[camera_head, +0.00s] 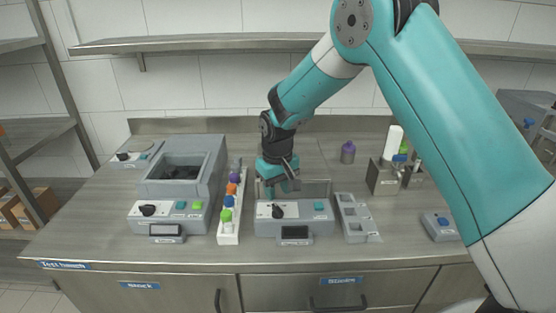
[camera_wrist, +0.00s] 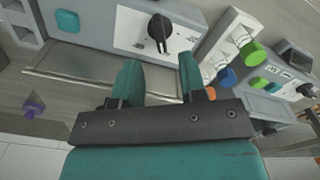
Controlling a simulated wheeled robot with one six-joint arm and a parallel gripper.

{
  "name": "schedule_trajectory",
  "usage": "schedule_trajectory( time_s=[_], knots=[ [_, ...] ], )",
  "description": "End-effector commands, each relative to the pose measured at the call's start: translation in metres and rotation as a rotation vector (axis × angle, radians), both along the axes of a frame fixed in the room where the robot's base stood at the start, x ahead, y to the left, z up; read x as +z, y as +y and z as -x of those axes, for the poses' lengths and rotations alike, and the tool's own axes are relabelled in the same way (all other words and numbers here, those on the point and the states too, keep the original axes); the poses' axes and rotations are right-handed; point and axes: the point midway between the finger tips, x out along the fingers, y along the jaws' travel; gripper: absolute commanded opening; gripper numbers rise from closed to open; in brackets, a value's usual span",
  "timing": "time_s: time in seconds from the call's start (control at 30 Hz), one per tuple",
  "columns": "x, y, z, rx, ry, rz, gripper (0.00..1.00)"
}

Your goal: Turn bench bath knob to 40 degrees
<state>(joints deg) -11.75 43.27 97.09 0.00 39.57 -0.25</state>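A grey unit (camera_head: 294,224) with a black knob (camera_head: 278,211) stands mid-bench under my gripper (camera_head: 284,184). In the wrist view, that knob (camera_wrist: 160,29) has a pointer and printed marks around it, too small to read. A larger grey unit (camera_head: 181,142) with a dark open basin stands to the left; its front has a black knob (camera_head: 147,210) and two green buttons. The labels are too small to tell which is the bench bath. In the wrist view my gripper (camera_wrist: 159,65) has its two teal fingers apart with nothing between them, clear of the knob.
A white rack (camera_head: 229,232) with coloured caps stands between the two units. A grey holder (camera_head: 357,218) stands right of the middle unit. The front strip of the bench (camera_head: 250,255) is clear.

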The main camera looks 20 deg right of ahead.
Motion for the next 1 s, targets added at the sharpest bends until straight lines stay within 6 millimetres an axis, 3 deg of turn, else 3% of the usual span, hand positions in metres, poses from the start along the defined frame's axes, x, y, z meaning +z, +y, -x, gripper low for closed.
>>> schedule_trajectory(
  time_s=[0.3, 0.5, 1.0],
  knots=[
    [0.078, 0.000, -0.001, -0.001, -0.004, -0.001, 0.38],
    [0.108, 0.000, 0.000, -0.001, -0.002, 0.000, 0.38],
    [0.116, 0.000, 0.000, -0.001, 0.001, 0.000, 0.38]
  ],
)
